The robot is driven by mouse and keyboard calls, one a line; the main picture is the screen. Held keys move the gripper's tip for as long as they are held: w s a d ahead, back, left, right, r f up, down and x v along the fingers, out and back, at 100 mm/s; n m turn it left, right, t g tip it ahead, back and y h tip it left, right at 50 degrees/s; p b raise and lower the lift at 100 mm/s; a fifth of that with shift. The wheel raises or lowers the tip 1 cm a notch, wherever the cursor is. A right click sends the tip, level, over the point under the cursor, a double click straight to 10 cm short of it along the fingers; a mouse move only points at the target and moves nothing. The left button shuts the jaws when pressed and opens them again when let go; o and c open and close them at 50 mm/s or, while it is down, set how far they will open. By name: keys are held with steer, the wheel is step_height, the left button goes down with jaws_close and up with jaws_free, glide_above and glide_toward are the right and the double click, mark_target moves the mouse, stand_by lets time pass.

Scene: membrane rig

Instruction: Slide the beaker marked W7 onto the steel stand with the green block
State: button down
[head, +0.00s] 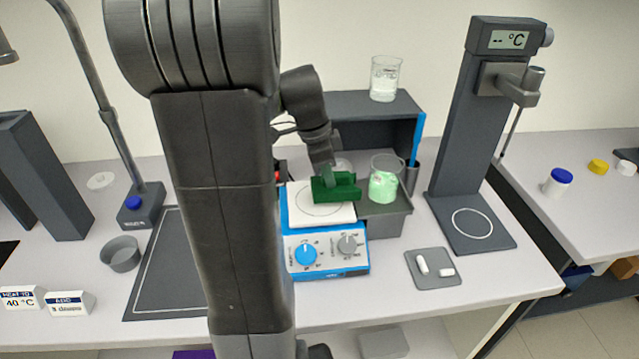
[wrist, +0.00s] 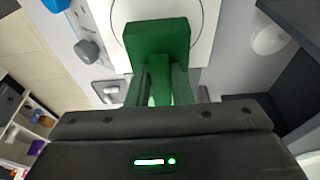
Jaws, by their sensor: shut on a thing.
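My gripper (head: 327,175) is shut on the green block (head: 338,190), which also shows between the fingers in the wrist view (wrist: 158,42). The block is over the white plate of the stirrer, near its right side. A beaker with pale green liquid (head: 384,182) stands upright just right of the block, on the grey stand (head: 385,223) beside the stirrer. Whether block and beaker touch, I cannot tell. A second beaker with clear liquid (head: 384,80) stands on the dark shelf behind. I cannot read the marks on either beaker.
The stirrer's white plate (head: 304,212) with its ring is left of the stand. The dark shelf (head: 350,103) rises behind. A tall column with a display (head: 470,130) stands right. A small tray with white pieces (head: 432,278) lies in front. A grey bowl (head: 121,253) is left.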

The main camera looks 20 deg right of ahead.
step_height(320, 180, up, 10)
steer(key=p, duration=0.6)
steer(key=shift+f, duration=0.15)
